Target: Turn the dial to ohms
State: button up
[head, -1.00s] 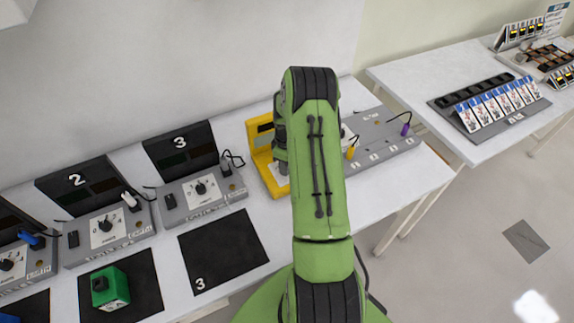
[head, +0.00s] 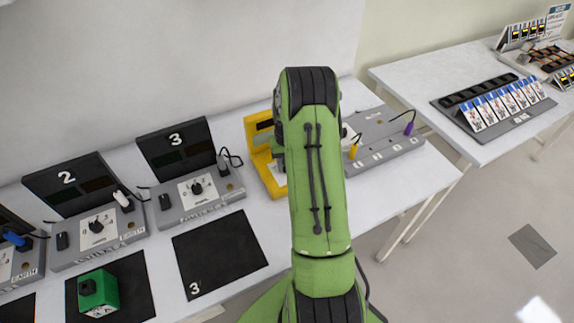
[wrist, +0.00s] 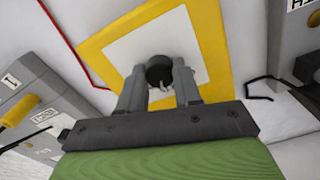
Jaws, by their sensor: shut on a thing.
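The yellow meter (head: 262,158) stands on the white table in the head view, partly hidden behind my green arm. In the wrist view, its white face with a yellow border (wrist: 215,48) carries a round black dial (wrist: 160,70). My gripper (wrist: 160,84) has one finger on each side of the dial and is shut on it. The fingers cover part of the dial. I cannot read the dial's pointer or any ohms mark. The gripper is hidden behind the arm in the head view.
Grey test stations with black panels, numbered 2 (head: 70,185) and 3 (head: 175,150), stand to the left. A green box (head: 98,292) sits on a black mat. A grey panel with yellow and purple plugs (head: 383,150) is to the right. A second table (head: 400,78) stands farther right.

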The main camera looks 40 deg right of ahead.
jog(key=m+b, duration=0.1)
jog(key=m, duration=0.4)
jog(key=shift+m, duration=0.3)
dwell(0.4)
jog(key=o, duration=1)
jog(key=shift+o, duration=0.2)
notch_tip(320, 180, up, 16)
jog(key=p, duration=0.1)
jog(key=shift+p, duration=0.3)
